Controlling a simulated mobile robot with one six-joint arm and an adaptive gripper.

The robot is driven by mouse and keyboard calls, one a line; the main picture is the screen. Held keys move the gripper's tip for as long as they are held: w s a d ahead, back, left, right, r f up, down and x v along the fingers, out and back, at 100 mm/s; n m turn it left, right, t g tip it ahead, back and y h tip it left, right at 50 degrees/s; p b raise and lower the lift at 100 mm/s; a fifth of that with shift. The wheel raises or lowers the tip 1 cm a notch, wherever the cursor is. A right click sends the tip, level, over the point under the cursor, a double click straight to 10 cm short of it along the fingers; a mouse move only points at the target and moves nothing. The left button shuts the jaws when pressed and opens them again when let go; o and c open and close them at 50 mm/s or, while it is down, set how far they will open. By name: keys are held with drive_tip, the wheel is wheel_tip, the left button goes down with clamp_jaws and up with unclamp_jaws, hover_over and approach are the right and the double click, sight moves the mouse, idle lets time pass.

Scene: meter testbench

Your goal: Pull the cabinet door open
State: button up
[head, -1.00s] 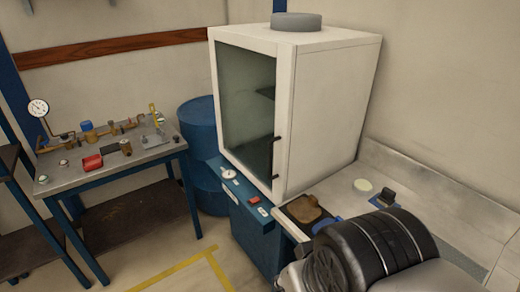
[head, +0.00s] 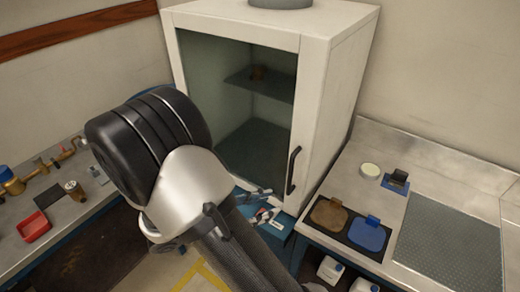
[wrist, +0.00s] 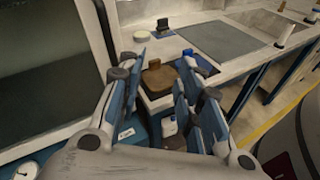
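The white cabinet (head: 335,90) has a glass-fronted door (head: 207,85) with a white frame, and it looks shut. A dark vertical handle (head: 293,171) is on the door's lower right side. In the wrist view the door's glass (wrist: 40,65) fills the left, and a dark bar at its edge, apparently the handle (wrist: 105,25), stands left of the fingers. My gripper (head: 262,208) is below and left of the handle, in front of the cabinet's lower edge. Its blue-padded fingers (wrist: 160,95) are spread apart with nothing between them. It does not touch the handle.
A counter (head: 340,200) stands right of the cabinet, with a brown item (head: 328,214), a blue item (head: 367,235) and a grey mat (head: 450,245). A bench with brass fittings (head: 14,187) and a red tray (head: 34,227) is at left. Shelves show inside the cabinet.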

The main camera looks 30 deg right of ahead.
sight(290, 177)
drive_tip(key=w+a+f+n+t+h, duration=0.1)
drive_tip(key=w+f+n+t+h, duration=0.1)
drive_tip(key=w+f+n+t, duration=0.3)
drive_tip(key=shift+n, duration=0.6)
drive_tip(key=w+d, duration=0.1)
drive_tip(key=d, duration=0.4)
drive_tip(key=w+d, duration=0.1)
drive_tip(key=d, duration=1)
drive_tip(key=shift+w+d+f, duration=0.25)
drive_tip(key=shift+w, duration=0.15)
drive_tip(key=shift+c, duration=0.6)
clamp_jaws()
